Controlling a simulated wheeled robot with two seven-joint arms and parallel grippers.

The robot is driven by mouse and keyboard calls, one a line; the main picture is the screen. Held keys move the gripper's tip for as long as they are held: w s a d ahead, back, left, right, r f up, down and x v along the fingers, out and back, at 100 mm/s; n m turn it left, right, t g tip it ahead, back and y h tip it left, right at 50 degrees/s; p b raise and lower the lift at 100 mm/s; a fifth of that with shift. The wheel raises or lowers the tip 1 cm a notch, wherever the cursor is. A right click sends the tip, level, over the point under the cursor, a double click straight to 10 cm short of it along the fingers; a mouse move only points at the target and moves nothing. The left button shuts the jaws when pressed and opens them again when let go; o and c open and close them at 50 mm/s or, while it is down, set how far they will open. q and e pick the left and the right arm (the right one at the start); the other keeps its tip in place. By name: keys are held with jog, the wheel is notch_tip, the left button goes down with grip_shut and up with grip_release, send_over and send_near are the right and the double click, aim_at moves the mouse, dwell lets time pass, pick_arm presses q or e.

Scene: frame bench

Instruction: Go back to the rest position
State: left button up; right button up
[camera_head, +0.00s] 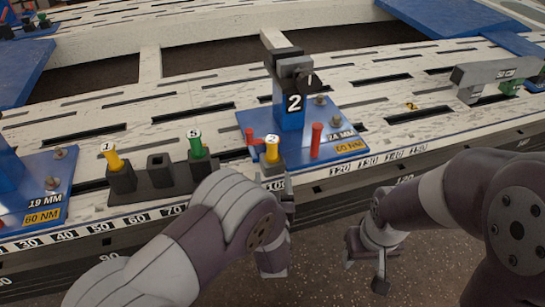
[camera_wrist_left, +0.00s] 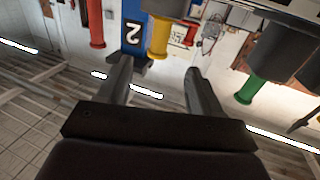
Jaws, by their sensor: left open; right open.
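My left gripper (camera_head: 277,184) is in front of the bench's near edge, just below the yellow-handled tool marked 2 (camera_head: 272,150). In the left wrist view its two fingers (camera_wrist_left: 160,70) stand apart with nothing between them. That view looks inverted, and the yellow handle (camera_wrist_left: 159,38) shows beyond the fingers, apart from them. My right gripper (camera_head: 365,270) hangs over the floor in front of the bench, right of the left one. It is open and empty.
A blue station with a number 2 block (camera_head: 292,112) and red posts (camera_head: 316,139) stands behind my left gripper. A dark holder (camera_head: 157,182) with yellow- and green-handled tools is to its left. A grey bracket (camera_head: 490,75) is at the right. The floor before the bench is clear.

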pick_arm(q)
jog(key=s+d+f+m+g+h+p, duration=0.1)
jog(key=s+d+f+m+g+h, duration=0.1)
jog(key=s+f+g, duration=0.55)
jog(key=s+a+r+g+y+p, duration=0.2)
jog(key=s+a+r+g+p, duration=0.7)
jog(key=s+a+r, duration=0.6)
jog(key=w+a+r+n+p, duration=0.2)
jog(key=a+r+p, duration=0.1)
jog(key=a+r, duration=0.35)
notch_tip(320, 180, up, 36)
jog(key=p, duration=3.6)
jog(key=shift+d, duration=0.4)
